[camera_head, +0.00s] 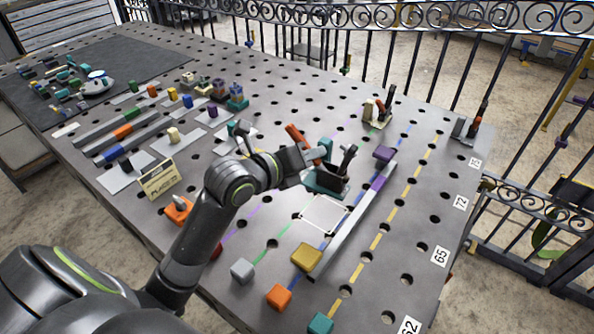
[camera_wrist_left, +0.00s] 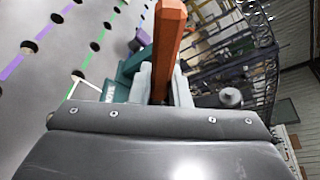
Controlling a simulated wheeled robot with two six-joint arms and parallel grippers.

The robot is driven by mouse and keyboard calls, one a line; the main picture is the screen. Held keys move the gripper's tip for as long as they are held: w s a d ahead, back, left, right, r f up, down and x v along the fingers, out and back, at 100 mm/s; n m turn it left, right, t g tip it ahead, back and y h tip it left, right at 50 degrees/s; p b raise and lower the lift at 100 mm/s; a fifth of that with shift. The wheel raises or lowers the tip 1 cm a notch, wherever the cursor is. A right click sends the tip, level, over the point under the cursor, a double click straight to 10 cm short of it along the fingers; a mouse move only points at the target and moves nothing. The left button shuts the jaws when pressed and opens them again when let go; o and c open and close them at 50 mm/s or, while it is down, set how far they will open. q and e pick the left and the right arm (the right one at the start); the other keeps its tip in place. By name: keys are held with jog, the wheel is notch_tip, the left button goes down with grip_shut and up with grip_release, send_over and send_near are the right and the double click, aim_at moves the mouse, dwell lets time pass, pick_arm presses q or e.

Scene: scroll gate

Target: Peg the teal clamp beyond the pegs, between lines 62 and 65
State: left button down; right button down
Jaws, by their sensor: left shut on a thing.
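The teal clamp (camera_head: 324,181) has a teal base, an orange-red handle and a dark upright part. My left gripper (camera_head: 304,158) is shut on its handle, near the middle of the table. In the left wrist view the handle (camera_wrist_left: 168,40) stands between the jaws (camera_wrist_left: 163,86), with part of the teal base (camera_wrist_left: 123,80) behind. I cannot tell whether the base touches the table. A white square outline (camera_head: 323,214) lies just in front of the clamp. Labels 62 (camera_head: 409,325) and 65 (camera_head: 440,257) are at the right edge. My right gripper is not in view.
A grey rail with a purple section (camera_head: 355,214) runs right of the outline. Grey (camera_head: 242,271), orange (camera_head: 279,297), yellow (camera_head: 306,257), teal (camera_head: 320,324) and purple (camera_head: 383,153) blocks stand around. Other clamps (camera_head: 380,110) stand farther back. The holed table is clear toward label 65.

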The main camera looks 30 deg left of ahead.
pick_arm(q)
jog(key=a+f+m+h+b, duration=0.1)
jog(key=a+f+b, duration=0.2)
jog(key=f, duration=0.6)
jog(key=shift+f+h+b, duration=0.3)
jog(key=shift+f+b, duration=0.05)
jog(key=shift+b, duration=0.6)
jog(key=shift+s, duration=0.1)
jog(key=shift+s+a+b, duration=0.1)
jog(key=shift+s+b, duration=0.05)
jog(key=shift+b, duration=0.2)
dwell(0.4)
jog(key=shift+f+b, duration=0.7)
jog(key=shift+b, duration=0.35)
jog(key=shift+f+b, duration=1.5)
jog(key=shift+b, duration=0.5)
dwell(0.5)
